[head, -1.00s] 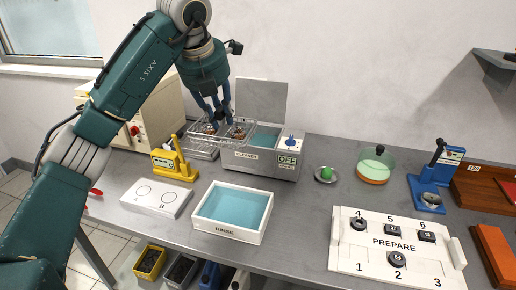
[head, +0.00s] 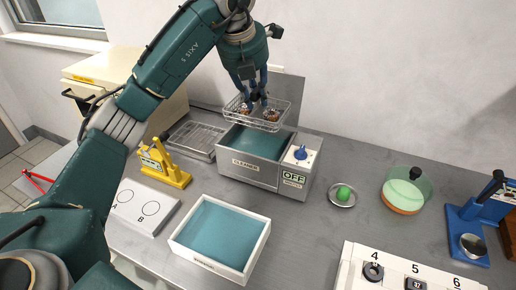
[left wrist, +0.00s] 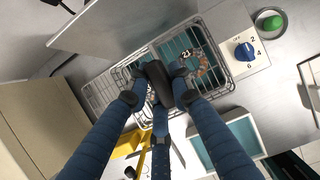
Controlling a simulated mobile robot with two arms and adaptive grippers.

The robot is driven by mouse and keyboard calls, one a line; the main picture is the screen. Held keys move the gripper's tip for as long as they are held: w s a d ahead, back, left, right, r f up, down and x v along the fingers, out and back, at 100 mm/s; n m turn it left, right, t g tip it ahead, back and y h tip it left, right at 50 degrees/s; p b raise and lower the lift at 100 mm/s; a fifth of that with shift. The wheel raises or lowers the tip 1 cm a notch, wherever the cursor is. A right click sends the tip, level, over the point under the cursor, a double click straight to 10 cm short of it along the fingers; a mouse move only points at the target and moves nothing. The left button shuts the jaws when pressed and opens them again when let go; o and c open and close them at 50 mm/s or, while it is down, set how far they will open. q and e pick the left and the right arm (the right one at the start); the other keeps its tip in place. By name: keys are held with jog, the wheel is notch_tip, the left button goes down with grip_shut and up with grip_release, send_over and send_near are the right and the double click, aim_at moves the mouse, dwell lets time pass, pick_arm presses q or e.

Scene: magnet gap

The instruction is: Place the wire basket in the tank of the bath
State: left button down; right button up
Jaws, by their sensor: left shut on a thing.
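The wire basket (head: 240,117) holds a couple of brownish metal parts. It hangs level above the back of the bath's tank (head: 258,143), which holds teal liquid. The bath (head: 248,170) is a grey box marked CLEANER, with a blue knob and an OFF label. My left gripper (head: 258,97) is shut on the basket, its fingertips at a dark handle bar over the middle. In the left wrist view the gripper (left wrist: 160,88) is over the basket (left wrist: 228,84), with tank liquid showing beneath; the fingers hide part of it. My right gripper is in neither view.
The bath's raised lid (head: 292,88) stands behind the tank. A wire drain rack (head: 193,139) is left of the bath.

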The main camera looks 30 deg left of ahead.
aim_at(247, 124)
pick_arm(q)
notch_tip(247, 124, down, 16)
jog(key=shift+a+r+p, duration=0.1)
jog(key=shift+p, duration=0.75)
jog(key=shift+f, duration=0.3)
jog(key=c, duration=1.5)
grip_release()
jog(key=shift+c, duration=0.2)
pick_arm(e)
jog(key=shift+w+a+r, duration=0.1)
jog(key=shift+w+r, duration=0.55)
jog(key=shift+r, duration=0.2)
pick_arm(q)
jog(key=shift+r, duration=0.2)
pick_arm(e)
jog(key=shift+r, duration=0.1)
pick_arm(q)
jog(key=b+v, duration=0.1)
jog(key=v, duration=1.1)
jog(key=shift+s, duration=0.1)
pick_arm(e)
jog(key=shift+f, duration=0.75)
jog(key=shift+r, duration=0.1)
